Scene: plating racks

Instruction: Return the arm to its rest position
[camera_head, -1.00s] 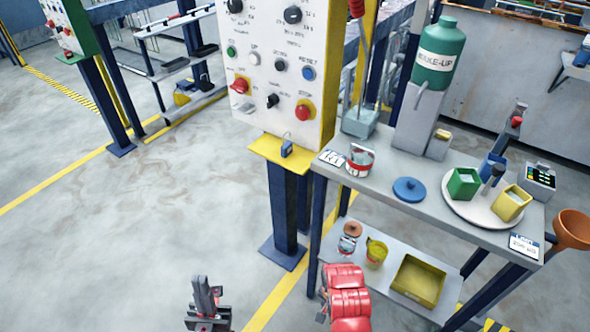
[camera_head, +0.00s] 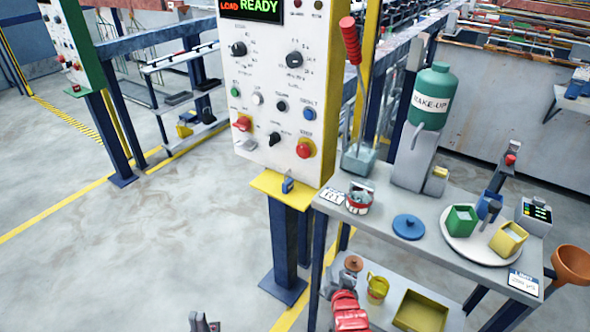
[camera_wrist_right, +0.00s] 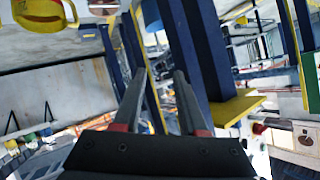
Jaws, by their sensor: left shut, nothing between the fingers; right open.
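My left gripper (camera_head: 203,322) just shows at the bottom edge of the head view, over bare floor; it is shut with nothing in it, and most of its arm is out of frame. My right arm, with red covers (camera_head: 348,311), comes up from the bottom edge in front of the cart's lower shelf. Its grey gripper (camera_head: 338,281) is small and partly blends with things on that shelf. In the right wrist view the two dark fingers (camera_wrist_right: 158,95) stand apart with nothing between them, so it is open.
A control panel (camera_head: 275,95) stands on a blue post (camera_head: 287,245) left of the cart. The cart top (camera_head: 385,212) holds a green make-up bottle (camera_head: 432,97), a blue lid (camera_head: 408,227) and a round tray (camera_head: 455,240). A yellow bin (camera_head: 421,312) is on the lower shelf. Floor at left is clear.

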